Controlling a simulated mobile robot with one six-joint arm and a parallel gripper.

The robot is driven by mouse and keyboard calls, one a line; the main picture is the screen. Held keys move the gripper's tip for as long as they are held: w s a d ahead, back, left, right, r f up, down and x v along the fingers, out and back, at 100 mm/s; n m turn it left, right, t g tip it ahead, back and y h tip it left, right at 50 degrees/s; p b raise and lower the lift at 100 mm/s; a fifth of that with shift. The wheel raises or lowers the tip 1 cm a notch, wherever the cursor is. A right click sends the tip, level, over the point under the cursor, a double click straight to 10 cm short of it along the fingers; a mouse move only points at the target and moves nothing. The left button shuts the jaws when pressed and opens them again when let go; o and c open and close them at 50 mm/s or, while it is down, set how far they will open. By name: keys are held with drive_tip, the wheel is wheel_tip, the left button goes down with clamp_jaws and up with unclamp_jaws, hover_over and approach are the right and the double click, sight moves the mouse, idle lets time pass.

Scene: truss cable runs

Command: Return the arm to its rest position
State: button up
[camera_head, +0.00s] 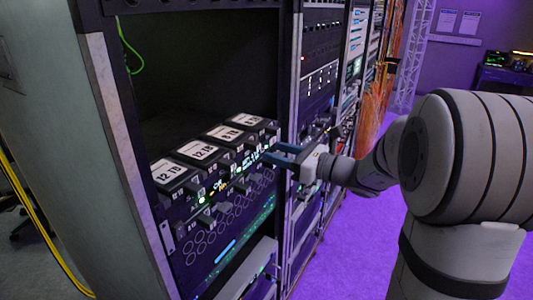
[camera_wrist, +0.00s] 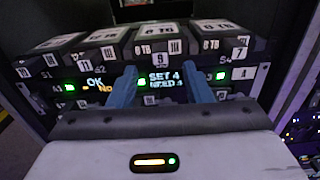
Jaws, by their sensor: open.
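My arm reaches in from the right in the head view, and my gripper (camera_head: 277,155) is at the front of a rack unit holding drive modules. In the wrist view my gripper (camera_wrist: 161,80) has two blue fingers, apart from each other, with nothing visible between them except the unit's front panel (camera_wrist: 161,82). Several labelled drives (camera_head: 202,151) sit in a row on top, marked 12 TB and 8 TB. Whether the fingertips touch the panel I cannot tell.
The rack's open door or side panel (camera_head: 75,150) stands at the left. More rack columns (camera_head: 318,65) run back to the right of the unit. A yellow cable (camera_head: 40,225) hangs at far left, and orange cables (camera_head: 376,105) hang farther back. Purple-lit floor (camera_head: 345,245) is clear at the lower middle.

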drive_tip(key=shift+s+d, duration=0.35)
drive_tip(key=shift+d, duration=0.15)
drive_tip(key=s+a+f+n+g+h, duration=0.3)
drive_tip(key=s+f+n+g, duration=0.1)
drive_tip(key=s+n, duration=0.4)
drive_tip(key=s+a+f+n+g+h, duration=0.2)
drive_tip(key=s+f+n+g+h, duration=0.15)
drive_tip(key=s+n, duration=0.4)
drive_tip(key=s+d+f+n+h, duration=0.2)
drive_tip(key=s+d+n+h, duration=0.6)
drive_tip(key=s+d+n, duration=0.1)
drive_tip(key=shift+s+d+f+n, duration=0.3)
drive_tip(key=shift+d+f+n, duration=0.05)
drive_tip(key=shift+n, duration=0.1)
